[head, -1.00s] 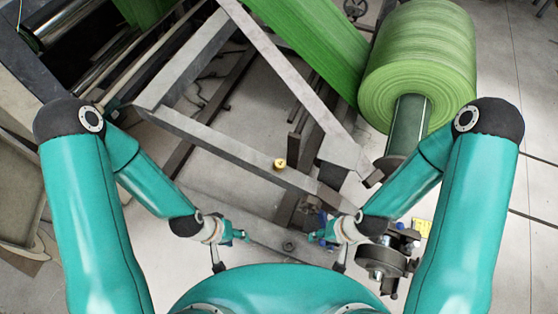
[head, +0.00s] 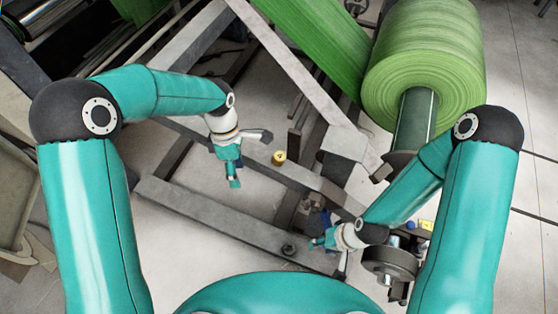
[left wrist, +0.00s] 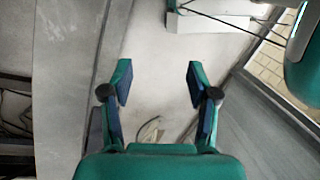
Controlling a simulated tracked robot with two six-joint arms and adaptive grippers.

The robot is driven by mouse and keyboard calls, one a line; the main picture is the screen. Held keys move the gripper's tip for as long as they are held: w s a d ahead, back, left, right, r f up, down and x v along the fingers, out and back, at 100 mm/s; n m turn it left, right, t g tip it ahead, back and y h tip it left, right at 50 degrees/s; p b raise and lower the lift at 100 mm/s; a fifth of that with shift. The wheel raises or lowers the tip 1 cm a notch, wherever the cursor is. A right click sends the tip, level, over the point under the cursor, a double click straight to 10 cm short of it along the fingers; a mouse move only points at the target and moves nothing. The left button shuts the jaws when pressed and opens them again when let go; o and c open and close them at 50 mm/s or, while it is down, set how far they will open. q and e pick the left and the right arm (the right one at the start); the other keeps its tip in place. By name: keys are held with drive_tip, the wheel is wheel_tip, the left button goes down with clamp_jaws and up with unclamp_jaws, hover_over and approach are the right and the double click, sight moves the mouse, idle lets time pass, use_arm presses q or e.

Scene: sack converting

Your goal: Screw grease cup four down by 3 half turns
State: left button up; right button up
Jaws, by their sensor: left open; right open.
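A small yellow brass grease cup (head: 279,158) sits on the grey machine beam in the middle of the head view. Its number cannot be read. My left gripper (head: 233,174) is left of the cup, apart from it, over the gap between two beams. It is open and empty; in the left wrist view its two fingers (left wrist: 157,82) stand wide apart with floor behind them, and no cup shows there. My right gripper (head: 321,241) is low near the frame's front beam, below and right of the cup, open, with its fingers small in view.
A green roll (head: 425,70) on a dark shaft stands at upper right, with green web running up left. A slanted grey beam (head: 300,75) rises behind the cup. A front beam (head: 215,220) crosses below. A dark round machine part (head: 390,262) is beside my right arm.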

sight(279, 155)
use_arm(q)
drive_tip(key=w+d+r+b, duration=0.1)
drive_tip(key=d+r+b, duration=0.1)
drive_tip(key=w+d+r+n+t+b, duration=0.1)
drive_tip(key=d+r+b, duration=0.1)
drive_tip(key=w+d+r+t+y+b, duration=0.1)
drive_tip(key=w+d+r, duration=0.1)
drive_tip(key=shift+d+n+b, duration=0.15)
drive_tip(key=shift+n+b, duration=0.25)
drive_tip(key=s+d+r+n+t+b, duration=0.2)
drive_tip(key=d+r+b, duration=0.35)
drive_tip(key=r, duration=0.45)
drive_tip(key=f+b, duration=0.1)
drive_tip(key=f, duration=0.4)
drive_tip(key=w+f+b, duration=0.1)
drive_tip(key=f, duration=0.4)
drive_tip(key=w+f+b, duration=0.1)
drive_tip(key=f, duration=0.5)
drive_tip(key=shift+w+a, duration=0.2)
drive_tip(key=shift+a, duration=0.15)
clamp_jaws()
drive_tip(key=shift+r, duration=0.1)
